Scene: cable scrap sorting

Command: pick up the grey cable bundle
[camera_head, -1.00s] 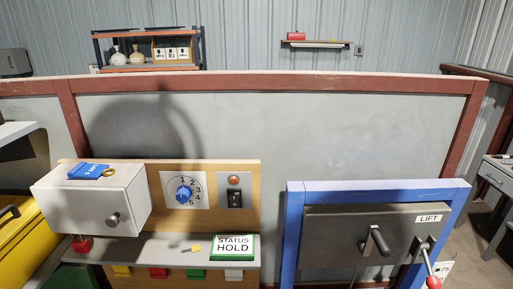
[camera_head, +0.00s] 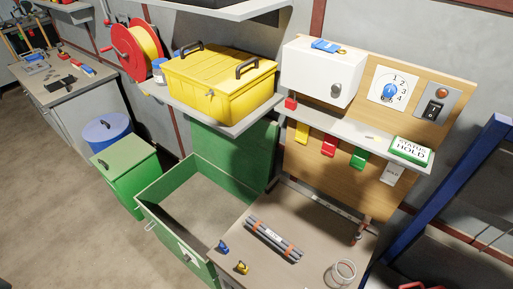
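The grey cable bundle (camera_head: 273,240) lies on a beige worktop (camera_head: 310,225) in the lower middle of the head view. It is several straight grey lengths side by side, held by orange bands, with a pale label in the middle. It lies at a slant, its upper end to the left. Nothing touches it from above. Neither of my grippers shows in the head view.
A small blue item (camera_head: 222,247) and a yellow one (camera_head: 241,268) lie left of the bundle; a pale coil (camera_head: 342,272) lies right. An open green bin (camera_head: 158,213) adjoins the worktop. A shelf with a status sign (camera_head: 409,150) overhangs behind.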

